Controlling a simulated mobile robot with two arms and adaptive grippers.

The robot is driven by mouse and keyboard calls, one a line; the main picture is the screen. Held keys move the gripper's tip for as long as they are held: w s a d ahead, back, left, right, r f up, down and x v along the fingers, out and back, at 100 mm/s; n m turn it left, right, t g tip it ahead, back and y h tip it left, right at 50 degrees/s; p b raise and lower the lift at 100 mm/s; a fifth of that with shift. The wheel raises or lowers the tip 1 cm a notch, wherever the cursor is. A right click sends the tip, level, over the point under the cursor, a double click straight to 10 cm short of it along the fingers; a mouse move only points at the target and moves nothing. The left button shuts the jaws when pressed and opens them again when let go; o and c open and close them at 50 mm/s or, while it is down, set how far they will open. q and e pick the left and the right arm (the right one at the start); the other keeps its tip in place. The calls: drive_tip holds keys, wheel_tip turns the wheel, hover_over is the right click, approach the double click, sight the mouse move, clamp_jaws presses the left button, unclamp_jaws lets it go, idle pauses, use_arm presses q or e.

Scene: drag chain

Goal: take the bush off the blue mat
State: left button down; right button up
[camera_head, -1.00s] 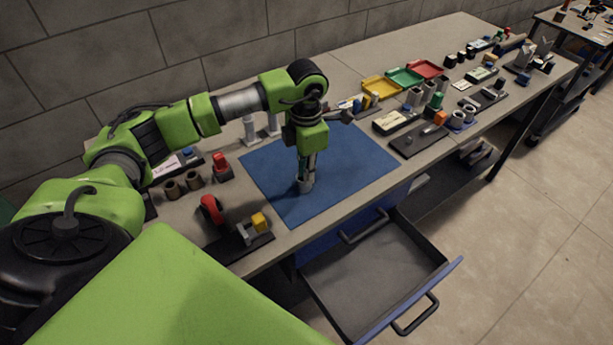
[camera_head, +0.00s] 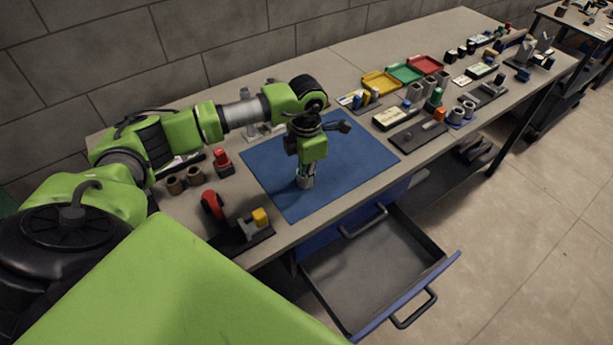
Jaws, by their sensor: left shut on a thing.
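The blue mat (camera_head: 350,160) lies flat on the bench in the middle of the view. The bush (camera_head: 305,182), a small grey cylinder, is at the mat's front middle. My left gripper (camera_head: 305,174) points down from above and is shut on the bush. My green wrist hides most of the fingers. I cannot tell whether the bush touches the mat or is just clear of it. My right gripper is out of view.
An open drawer (camera_head: 333,268) juts out below the bench. A red clamp (camera_head: 213,205), a block with a yellow part (camera_head: 260,217) and brown cylinders (camera_head: 175,184) stand left of the mat. Trays and several parts fill the right. The mat around the bush is bare.

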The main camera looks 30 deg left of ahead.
use_arm(q)
drive_tip(key=shift+r, duration=0.2)
drive_tip(key=shift+r+p, duration=1.35)
drive_tip(key=shift+r, duration=1)
